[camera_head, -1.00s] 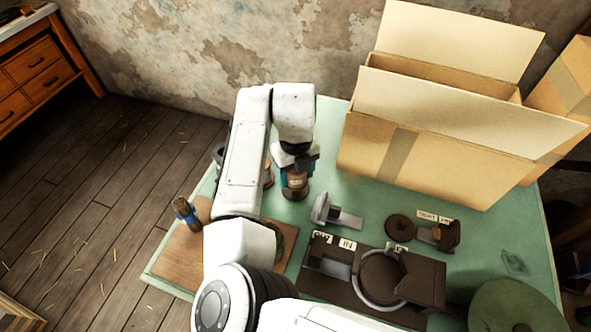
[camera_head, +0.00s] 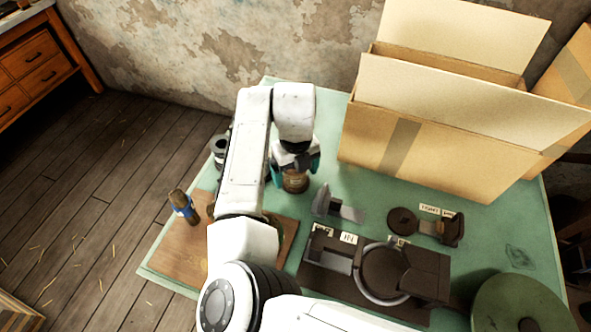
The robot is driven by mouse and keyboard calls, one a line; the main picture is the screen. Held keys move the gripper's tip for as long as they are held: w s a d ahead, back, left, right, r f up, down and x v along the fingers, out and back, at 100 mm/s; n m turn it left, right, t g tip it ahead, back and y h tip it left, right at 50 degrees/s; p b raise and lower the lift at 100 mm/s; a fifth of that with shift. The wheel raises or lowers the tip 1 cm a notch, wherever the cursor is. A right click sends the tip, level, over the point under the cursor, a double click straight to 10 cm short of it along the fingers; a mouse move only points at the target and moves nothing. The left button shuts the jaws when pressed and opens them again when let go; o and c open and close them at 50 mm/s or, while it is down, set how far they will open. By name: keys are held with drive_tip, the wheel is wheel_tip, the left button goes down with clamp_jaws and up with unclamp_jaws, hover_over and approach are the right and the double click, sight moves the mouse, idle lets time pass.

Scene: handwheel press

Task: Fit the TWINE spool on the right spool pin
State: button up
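A brown spool-like piece (camera_head: 295,182) stands on the green table, below my gripper (camera_head: 295,174). Its label was partly visible earlier but cannot be read, so I cannot confirm that it is the TWINE spool. My gripper points down, with its teal fingers apart on either side of the piece's upper part; they look open, with contact not clear. A wooden board (camera_head: 172,262) lies at the table's left, partly behind my arm. A brown piece with a blue band (camera_head: 183,206) stands there. I cannot make out the right spool pin; my arm hides part of the board.
A dark cylindrical part (camera_head: 218,148) is behind my arm. A grey bracket (camera_head: 337,208), a dark fixture with a ring (camera_head: 375,275) and a dark disc (camera_head: 402,221) stand to the right. A large cardboard box (camera_head: 440,140) fills the back right. A green disc (camera_head: 518,305) is at the front right.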

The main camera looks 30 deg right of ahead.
wheel_tip(320, 180, up, 11)
drive_tip(key=shift+f+b, duration=0.1)
drive_tip(key=shift+b, duration=0.65)
wheel_tip(320, 180, up, 8)
drive_tip(key=p, duration=0.5)
drive_tip(key=shift+p, duration=0.35)
